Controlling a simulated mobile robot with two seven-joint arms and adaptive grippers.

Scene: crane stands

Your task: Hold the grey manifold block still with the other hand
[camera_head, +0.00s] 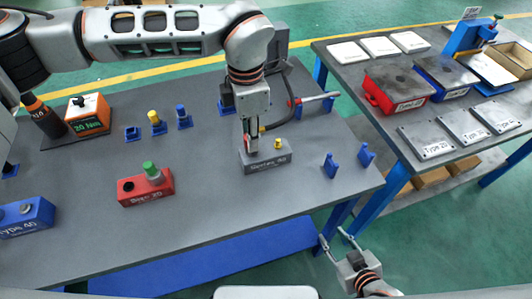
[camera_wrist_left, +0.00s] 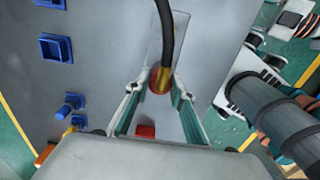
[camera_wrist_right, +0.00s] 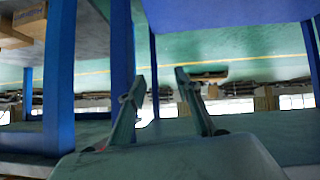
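The grey manifold block (camera_head: 270,161) lies on the dark work table near its front right, with a small brass fitting (camera_head: 278,143) upright on its top. My left gripper (camera_head: 248,143) points down over the block's left part. Its fingers, in the left wrist view (camera_wrist_left: 160,88), close around the brass end of a black hose (camera_wrist_left: 165,55). Whether that end is seated in the block is hidden. My right gripper (camera_head: 340,240) is open and empty, low in front of the table's front edge and apart from the block. Its spread fingers show in the right wrist view (camera_wrist_right: 165,95).
Blue posts (camera_head: 330,165) stand right of the block. A red box (camera_head: 146,190) with a green-capped part, a blue box (camera_head: 27,217) and an orange unit (camera_head: 88,115) stand to the left. A second table (camera_head: 395,120) with plates and bins stands to the right. Table legs flank my right gripper.

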